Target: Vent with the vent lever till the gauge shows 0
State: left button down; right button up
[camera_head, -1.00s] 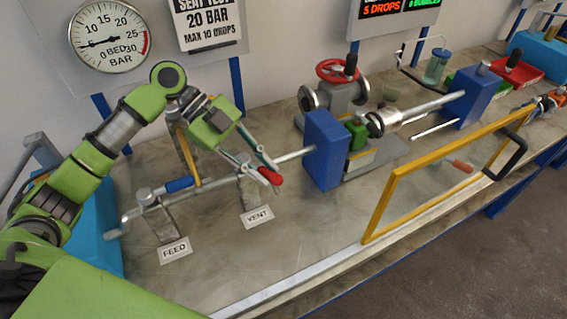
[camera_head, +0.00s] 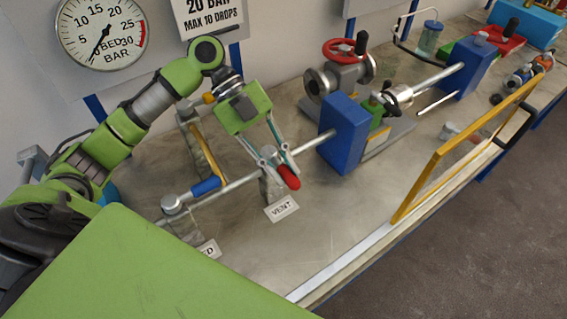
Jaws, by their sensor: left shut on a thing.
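The vent lever (camera_head: 289,177) has a red handle and stands on a grey valve post (camera_head: 269,187) behind the VENT label (camera_head: 282,208). My left gripper (camera_head: 279,163) reaches down over it with its thin fingers shut on the lever, next to the red handle. The fingers hide part of the lever and its pivot. The round bed gauge (camera_head: 101,33) on the wall has its needle pointing down and slightly left, close to the 0 end of the scale. My right gripper is out of view.
A blue-handled feed lever (camera_head: 206,186) stands left of the vent post. A pipe runs right to a blue block (camera_head: 343,133). A valve with a red handwheel (camera_head: 345,50) stands behind. A tilted yellow-framed panel (camera_head: 432,172) is along the front edge.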

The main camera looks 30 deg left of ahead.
aim_at(281, 170)
pick_arm(q)
jog(key=c, duration=1.9)
grip_release()
jog(key=shift+s, duration=0.1)
jog(key=shift+r, duration=0.15)
notch_tip(281, 170, up, 10)
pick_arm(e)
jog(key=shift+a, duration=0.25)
pick_arm(q)
jog(key=shift+f, duration=0.2)
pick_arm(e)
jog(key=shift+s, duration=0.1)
